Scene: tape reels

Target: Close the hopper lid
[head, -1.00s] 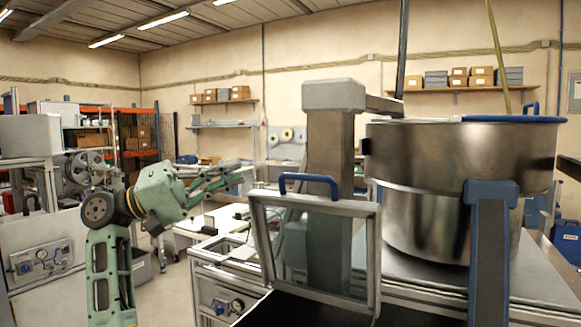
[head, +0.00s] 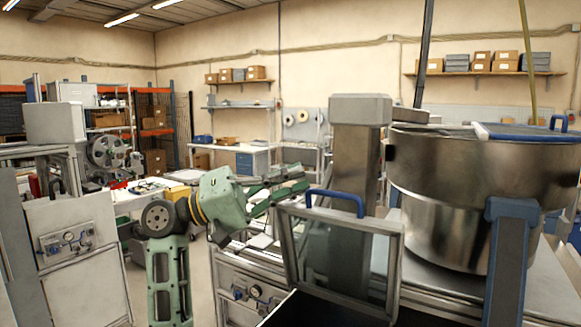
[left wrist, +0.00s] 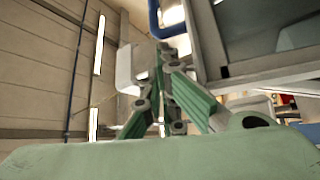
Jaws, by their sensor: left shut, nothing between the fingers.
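The hopper lid stands open and upright in the head view, a grey frame (head: 292,258) with a clear panel and a blue handle (head: 335,189) on its top edge. The dark hopper opening (head: 325,312) shows below it. My left gripper (head: 306,181) is shut and empty, with its green fingertips at the upper left corner of the lid, close to the handle. In the left wrist view, the fingers (left wrist: 159,52) come together just below the blue handle (left wrist: 168,22), with the lid frame (left wrist: 206,42) to their right. Contact cannot be told. My right gripper is not in view.
A large steel bowl (head: 440,215) and a blue post (head: 508,265) stand right of the lid. A grey column (head: 354,170) rises just behind it. A machine cabinet (head: 75,245) stands at the left, with floor between it and my left arm.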

